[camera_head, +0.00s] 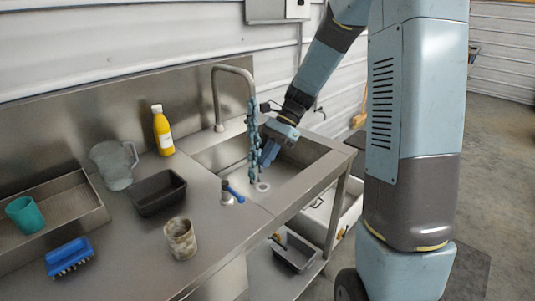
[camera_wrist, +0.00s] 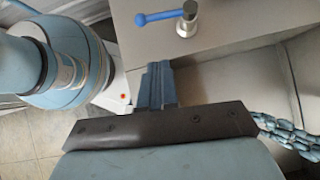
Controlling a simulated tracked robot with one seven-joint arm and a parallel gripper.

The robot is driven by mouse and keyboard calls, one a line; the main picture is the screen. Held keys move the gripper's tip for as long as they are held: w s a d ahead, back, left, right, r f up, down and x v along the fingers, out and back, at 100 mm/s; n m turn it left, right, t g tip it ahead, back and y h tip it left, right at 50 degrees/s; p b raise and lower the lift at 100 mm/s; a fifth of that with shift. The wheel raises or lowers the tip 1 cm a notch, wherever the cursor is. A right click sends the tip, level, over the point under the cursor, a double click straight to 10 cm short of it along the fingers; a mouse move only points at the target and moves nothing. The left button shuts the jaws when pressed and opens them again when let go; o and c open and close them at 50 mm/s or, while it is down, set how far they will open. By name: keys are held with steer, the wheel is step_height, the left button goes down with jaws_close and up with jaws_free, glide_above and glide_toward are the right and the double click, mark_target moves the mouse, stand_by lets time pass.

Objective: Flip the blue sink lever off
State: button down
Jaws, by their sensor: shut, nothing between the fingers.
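The blue sink lever (camera_head: 235,193) sits on a short metal valve (camera_head: 227,198) on the counter, at the left front of the sink basin (camera_head: 300,178). In the wrist view the blue lever (camera_wrist: 158,17) lies at the top, pointing left from its metal valve (camera_wrist: 187,22). My gripper (camera_head: 267,154) is over the sink, to the right of and above the lever, apart from it. In the wrist view my gripper's fingers (camera_wrist: 157,80) are together and empty. A bluish, beaded stream (camera_head: 254,135) runs down from the curved faucet (camera_head: 217,85) beside my gripper.
A yellow bottle (camera_head: 162,132), glass pitcher (camera_head: 115,165), black bin (camera_head: 157,191), worn cup (camera_head: 180,238), blue brush (camera_head: 69,257) and tray (camera_head: 97,217) with a teal cup (camera_head: 25,214) stand on the counter. Counter around the lever is mostly clear.

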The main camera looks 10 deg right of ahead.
mark_target(233, 192)
steer(key=x, duration=0.5)
steer(key=a+r+x, duration=0.1)
steer(key=x, duration=0.2)
steer(key=shift+s+r, duration=0.1)
steer(key=shift+s, duration=0.25)
steer(key=shift+s+a+f, duration=0.2)
steer(key=shift+s+a, duration=0.15)
steer(key=shift+a, duration=0.4)
